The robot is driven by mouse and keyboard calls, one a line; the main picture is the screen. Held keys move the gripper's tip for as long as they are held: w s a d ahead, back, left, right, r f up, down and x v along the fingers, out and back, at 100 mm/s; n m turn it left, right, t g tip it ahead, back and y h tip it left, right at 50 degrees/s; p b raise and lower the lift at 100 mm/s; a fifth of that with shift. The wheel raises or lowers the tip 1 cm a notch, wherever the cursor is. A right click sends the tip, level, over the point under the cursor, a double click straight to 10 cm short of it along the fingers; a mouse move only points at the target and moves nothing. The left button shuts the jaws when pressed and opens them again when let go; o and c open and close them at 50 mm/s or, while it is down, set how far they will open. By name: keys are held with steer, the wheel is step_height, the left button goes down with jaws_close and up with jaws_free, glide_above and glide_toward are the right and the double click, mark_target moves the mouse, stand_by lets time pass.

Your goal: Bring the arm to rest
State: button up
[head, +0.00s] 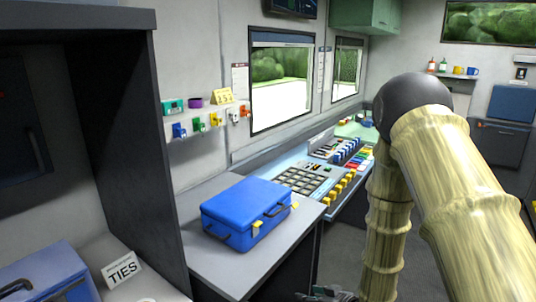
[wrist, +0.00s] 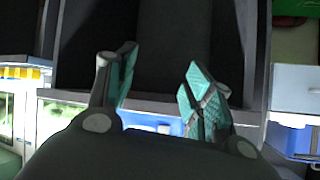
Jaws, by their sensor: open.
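My gripper (wrist: 158,92) shows in the wrist view with its two teal-padded fingers spread apart and nothing between them. In the head view only a small part of my gripper (head: 326,294) shows at the bottom edge, low beside the grey counter. My arm, with tan bamboo-like links and a dark round joint, is bent and fills the right side of the head view. The wrist view looks past the fingers at a dark recess or panel, which I cannot identify.
A blue case (head: 244,212) sits on the grey counter (head: 190,232). Behind it is a console (head: 308,182) with coloured buttons. A dark cabinet frame (head: 120,120) stands at left, with another blue case (head: 48,276) and a TIES sign (head: 122,269). Some floor shows around my arm.

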steer(key=s+d+f+m+g+h, duration=0.2)
steer(key=s+d+f+m+h, duration=0.15)
steer(key=s+f, duration=0.75)
steer(key=s+d+f+g+h, duration=0.1)
steer(key=s+d+f+g, duration=0.1)
steer(key=s, duration=0.7)
steer(key=s+d+f+m+g+h, duration=0.1)
steer(key=s+f, duration=0.3)
steer(key=s, duration=0.5)
steer(key=s+d+f+m+g+h, duration=0.1)
steer(key=s+f+g, duration=0.3)
steer(key=s, duration=0.5)
steer(key=shift+d, duration=0.8)
steer(key=shift+r+h, duration=0.1)
steer(key=shift+h, duration=0.15)
